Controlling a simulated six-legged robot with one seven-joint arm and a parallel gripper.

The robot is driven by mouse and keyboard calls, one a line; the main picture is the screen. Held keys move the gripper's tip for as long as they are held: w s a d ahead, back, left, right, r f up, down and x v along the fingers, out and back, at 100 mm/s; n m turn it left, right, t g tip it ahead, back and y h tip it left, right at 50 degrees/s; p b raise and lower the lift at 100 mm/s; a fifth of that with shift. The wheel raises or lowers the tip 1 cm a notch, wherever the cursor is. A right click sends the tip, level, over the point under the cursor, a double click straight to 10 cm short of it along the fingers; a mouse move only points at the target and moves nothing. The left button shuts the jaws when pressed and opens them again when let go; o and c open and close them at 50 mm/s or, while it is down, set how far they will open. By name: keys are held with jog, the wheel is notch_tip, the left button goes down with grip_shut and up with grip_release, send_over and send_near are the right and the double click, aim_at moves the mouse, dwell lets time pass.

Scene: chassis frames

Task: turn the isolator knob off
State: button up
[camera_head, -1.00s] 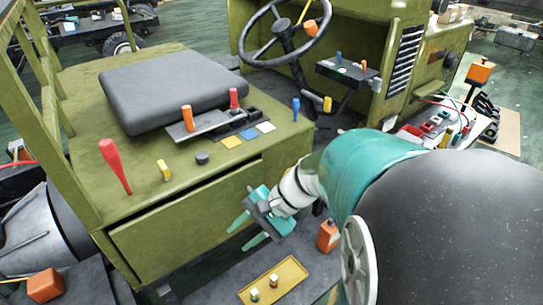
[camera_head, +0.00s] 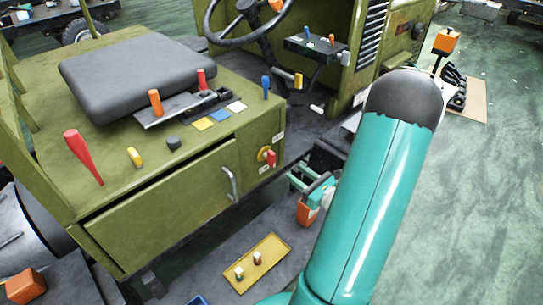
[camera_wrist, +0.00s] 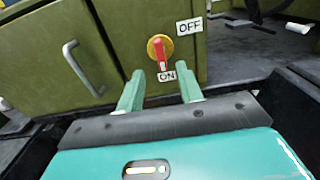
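The isolator knob (camera_head: 268,157) is a red handle on a round yellow plate, on the right end of the green vehicle's side panel. In the wrist view the knob (camera_wrist: 161,54) is upper centre, its handle pointing down toward the ON label (camera_wrist: 167,76). The OFF label (camera_wrist: 189,26) is up and to the right of it. My gripper (camera_wrist: 160,84) is open and empty, its two green fingers pointing toward the panel below and either side of the knob, apparently short of it. In the head view my gripper (camera_head: 298,181) is low and right of the knob, partly hidden by my arm.
A drawer front with a metal handle (camera_head: 231,184) is left of the knob. An orange box (camera_head: 306,213) stands just below my gripper. A yellow tray (camera_head: 270,253) with small parts lies on the grey step. Open floor (camera_head: 460,200) is to the right.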

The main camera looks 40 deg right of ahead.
aim_at(275, 158)
jog(key=w, duration=1.1)
jog(key=shift+w+a, duration=0.25)
jog(key=shift+w, duration=0.15)
jog(key=shift+c, duration=0.5)
grip_shut()
